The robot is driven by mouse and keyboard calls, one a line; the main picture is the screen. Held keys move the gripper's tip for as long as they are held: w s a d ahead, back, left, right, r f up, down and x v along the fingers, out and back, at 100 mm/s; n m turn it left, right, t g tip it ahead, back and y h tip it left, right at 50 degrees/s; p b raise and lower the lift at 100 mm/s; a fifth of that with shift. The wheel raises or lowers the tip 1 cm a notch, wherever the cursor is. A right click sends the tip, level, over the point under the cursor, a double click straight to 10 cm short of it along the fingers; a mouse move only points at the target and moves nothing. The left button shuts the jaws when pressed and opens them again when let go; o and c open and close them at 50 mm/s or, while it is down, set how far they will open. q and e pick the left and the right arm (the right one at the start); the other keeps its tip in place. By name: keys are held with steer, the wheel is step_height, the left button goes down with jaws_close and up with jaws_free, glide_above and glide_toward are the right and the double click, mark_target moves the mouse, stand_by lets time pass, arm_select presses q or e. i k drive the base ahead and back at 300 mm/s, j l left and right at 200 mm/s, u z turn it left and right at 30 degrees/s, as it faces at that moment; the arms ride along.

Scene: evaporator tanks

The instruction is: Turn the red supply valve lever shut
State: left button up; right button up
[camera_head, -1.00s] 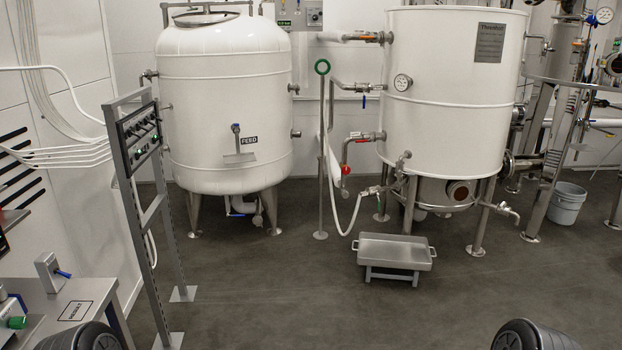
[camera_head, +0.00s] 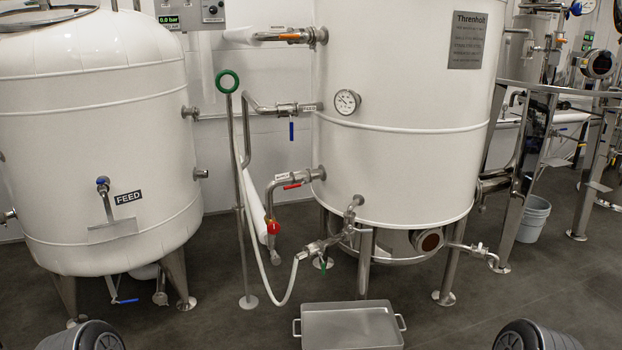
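The red lever (camera_head: 292,186) sits on the underside of a short steel pipe with a white label, whose print is too small to read for sure. The pipe joins the lower left side of the white Threnholt tank (camera_head: 410,100). The lever lies roughly along the pipe. Neither gripper shows; only dark rounded parts of my own body are at the bottom left and bottom right corners.
A white FEED tank (camera_head: 105,150) stands at left. A green-ringed steel post (camera_head: 228,82) stands left of the lever. A blue-handled valve (camera_head: 291,130) is above it. A steel tray (camera_head: 350,328) sits low in front. A grey bucket (camera_head: 533,218) is at right; dark floor lies between.

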mark_target(305, 181)
steer(key=i+l+u, duration=0.1)
steer(key=i, duration=0.45)
steer(key=z, duration=0.25)
steer(key=i+j+z, duration=0.55)
steer(key=j+z, duration=0.25)
steer(key=i+j, duration=0.15)
steer(key=j, duration=0.25)
steer(key=i+j, duration=0.15)
steer(key=j, duration=0.2)
steer(key=i+j+z, duration=0.1)
steer(key=j, duration=0.3)
steer(key=i+j, duration=0.15)
steer(key=j, duration=0.25)
steer(key=i+j+z, duration=0.1)
steer(key=j, duration=0.3)
steer(key=i+j, duration=0.15)
steer(key=j, duration=0.25)
steer(key=i+j, duration=0.1)
steer(key=j, duration=0.3)
steer(key=z, duration=0.05)
